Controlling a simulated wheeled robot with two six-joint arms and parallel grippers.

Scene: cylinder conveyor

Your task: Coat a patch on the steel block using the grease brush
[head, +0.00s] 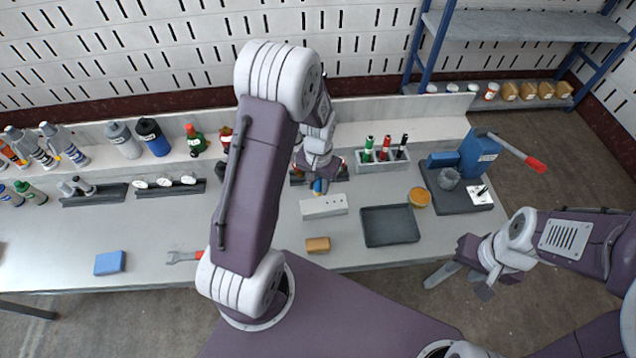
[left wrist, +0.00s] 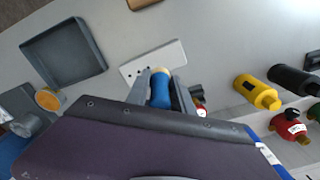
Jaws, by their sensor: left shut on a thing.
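The steel block (head: 324,207) is a pale grey bar with small holes, lying on the bench in the head view. It also shows in the left wrist view (left wrist: 140,72). My left gripper (head: 318,181) is above the block's far side, shut on the grease brush (left wrist: 160,92). The brush has a blue handle and a pale tan tip that overlaps the block's edge in the wrist view; I cannot tell whether it touches. An open orange-topped tin (head: 419,197), perhaps grease, stands right of the block. My right gripper (head: 462,281) is open and empty, off the bench's front edge.
A dark tray (head: 390,226) lies right of the block, and a tan block (head: 318,245) in front. A blue sponge (head: 110,263) and a wrench (head: 184,257) lie at left. Bottles and a marker rack (head: 383,160) stand behind. A blue machine (head: 478,152) with a red-handled lever stands right.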

